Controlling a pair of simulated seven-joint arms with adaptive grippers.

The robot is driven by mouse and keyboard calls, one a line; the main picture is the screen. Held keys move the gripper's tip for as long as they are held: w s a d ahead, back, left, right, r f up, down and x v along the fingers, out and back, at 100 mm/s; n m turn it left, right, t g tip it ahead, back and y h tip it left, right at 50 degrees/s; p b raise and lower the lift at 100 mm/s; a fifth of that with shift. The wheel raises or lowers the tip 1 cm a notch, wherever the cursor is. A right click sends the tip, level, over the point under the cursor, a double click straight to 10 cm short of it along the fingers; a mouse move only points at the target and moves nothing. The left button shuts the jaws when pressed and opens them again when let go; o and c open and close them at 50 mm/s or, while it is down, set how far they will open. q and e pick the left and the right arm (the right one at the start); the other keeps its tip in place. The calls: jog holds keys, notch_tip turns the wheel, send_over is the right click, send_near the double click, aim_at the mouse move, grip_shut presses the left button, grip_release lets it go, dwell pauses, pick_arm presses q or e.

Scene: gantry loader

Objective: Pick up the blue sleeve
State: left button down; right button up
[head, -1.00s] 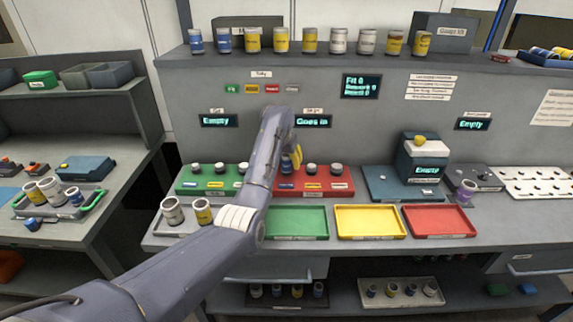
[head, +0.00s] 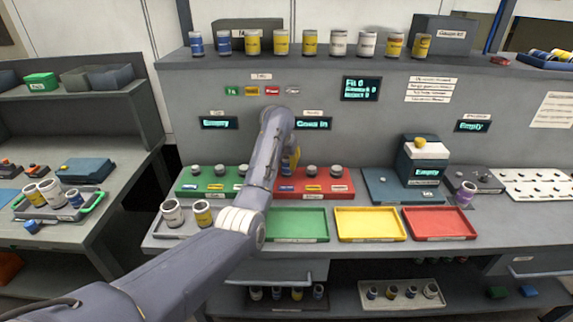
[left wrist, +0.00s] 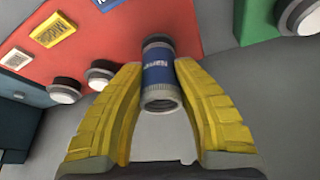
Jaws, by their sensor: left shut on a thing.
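The blue sleeve (left wrist: 158,76), a grey ribbed cylinder with a blue band and white lettering, is between the yellow fingers of my left gripper (left wrist: 160,95) in the left wrist view. The fingers are shut on its two sides. In the head view my left gripper (head: 290,160) is in front of the back panel, by the gap between the green and red boards. My own arm mostly hides it there, and the sleeve cannot be made out. I cannot tell whether the sleeve touches anything below. My right gripper is not in view.
A green board (head: 207,190) and a red board (head: 330,190) with knobs flank the gripper. Empty green (head: 297,236), yellow (head: 370,235) and red (head: 435,235) trays lie in front. Several labelled cylinders (head: 253,42) stand on the upper shelf. Two cans (head: 172,212) stand front left.

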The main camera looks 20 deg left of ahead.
pick_arm(q)
notch_tip(320, 180, up, 20)
dwell(0.5)
jog(key=shift+w+r, duration=0.1)
jog(key=shift+r, duration=0.05)
dwell(0.3)
jog(key=shift+r, duration=2.1)
